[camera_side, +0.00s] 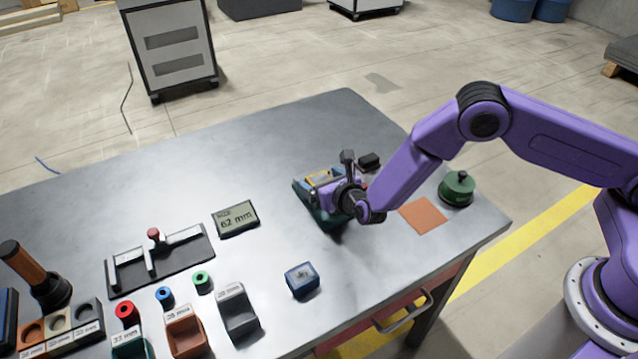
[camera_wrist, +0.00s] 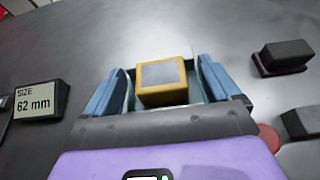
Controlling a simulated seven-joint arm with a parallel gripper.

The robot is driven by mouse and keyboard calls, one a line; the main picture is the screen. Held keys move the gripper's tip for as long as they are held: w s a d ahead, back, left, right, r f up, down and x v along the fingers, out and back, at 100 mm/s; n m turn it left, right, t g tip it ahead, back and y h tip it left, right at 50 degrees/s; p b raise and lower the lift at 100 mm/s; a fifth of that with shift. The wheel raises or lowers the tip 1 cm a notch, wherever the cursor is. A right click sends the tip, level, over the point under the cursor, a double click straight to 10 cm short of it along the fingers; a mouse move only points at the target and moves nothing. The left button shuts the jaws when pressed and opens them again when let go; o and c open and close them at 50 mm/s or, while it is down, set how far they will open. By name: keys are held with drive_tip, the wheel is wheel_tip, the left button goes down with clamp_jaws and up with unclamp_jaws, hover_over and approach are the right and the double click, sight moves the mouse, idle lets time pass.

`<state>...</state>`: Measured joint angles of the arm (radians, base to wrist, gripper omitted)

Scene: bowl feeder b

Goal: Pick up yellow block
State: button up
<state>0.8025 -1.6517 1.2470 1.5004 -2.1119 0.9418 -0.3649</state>
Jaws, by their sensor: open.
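The yellow block (camera_wrist: 163,82) has a grey patch on its face. In the wrist view it sits between the two blue fingers of my gripper (camera_wrist: 160,88), with a gap showing on each side. My gripper is open around it. A teal-green tray or bowl shows behind and around the block. In the side view a bit of the yellow block (camera_side: 320,179) shows above the green container (camera_side: 328,217), beside my gripper (camera_side: 322,182). My wrist hides most of the container there.
A size display (camera_side: 236,217) reading 62 mm stands left of the container. A black block (camera_side: 369,161) lies close behind my gripper. A blue block (camera_side: 301,279), an orange mat (camera_side: 423,216) and a green knobbed weight (camera_side: 457,188) stand nearby. Several bins and rings fill the front left.

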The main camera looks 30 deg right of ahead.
drive_tip(key=c, duration=1.2)
drive_tip(key=shift+r, duration=0.2)
